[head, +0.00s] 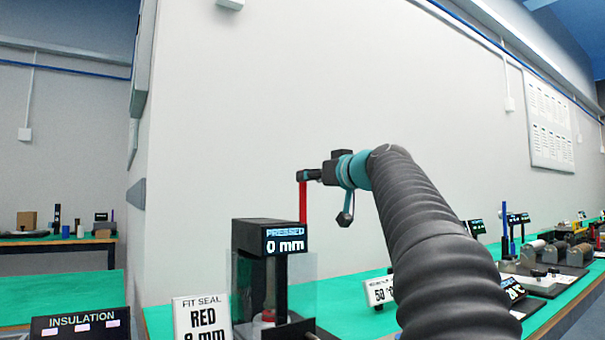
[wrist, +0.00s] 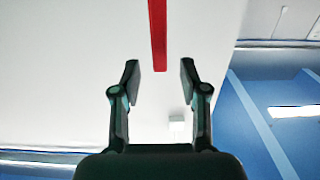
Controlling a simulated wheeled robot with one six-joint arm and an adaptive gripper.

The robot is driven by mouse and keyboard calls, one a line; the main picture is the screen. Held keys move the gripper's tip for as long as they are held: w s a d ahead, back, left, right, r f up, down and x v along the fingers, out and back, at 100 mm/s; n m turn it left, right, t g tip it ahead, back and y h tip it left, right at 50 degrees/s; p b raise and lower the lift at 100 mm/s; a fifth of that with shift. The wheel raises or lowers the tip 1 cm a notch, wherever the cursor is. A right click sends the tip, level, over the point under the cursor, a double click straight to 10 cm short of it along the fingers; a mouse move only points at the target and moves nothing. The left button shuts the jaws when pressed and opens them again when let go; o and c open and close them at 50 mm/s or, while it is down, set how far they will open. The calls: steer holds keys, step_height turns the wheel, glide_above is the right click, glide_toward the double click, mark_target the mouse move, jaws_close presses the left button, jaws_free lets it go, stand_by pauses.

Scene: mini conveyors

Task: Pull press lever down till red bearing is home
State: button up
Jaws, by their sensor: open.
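The press (head: 243,237) stands on the green bench at the lower middle of the head view; its display reads PRESSED 0 mm. Its red lever (head: 303,202) points upright from the right side. My gripper (head: 311,175) is at the lever's top end. In the wrist view, my gripper (wrist: 159,80) is open, and the red lever (wrist: 158,35) ends between and slightly beyond the fingertips, with a gap on each side. A small red thing (head: 268,316), possibly the bearing, shows low inside the press, partly hidden; I cannot tell how it sits.
A clear guard (head: 303,275) stands at the press's right. An INSULATION box (head: 80,325) is at lower left. Other bench stations (head: 545,265) lie to the right. The wall is behind.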

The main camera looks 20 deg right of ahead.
steer(key=shift+w+a+p, duration=0.25)
steer(key=shift+w+p, duration=0.05)
steer(key=shift+w, duration=0.9)
steer(key=shift+w+a+p, duration=0.2)
steer(key=shift+w+p, duration=0.05)
steer(key=shift+w, duration=0.9)
jaws_close()
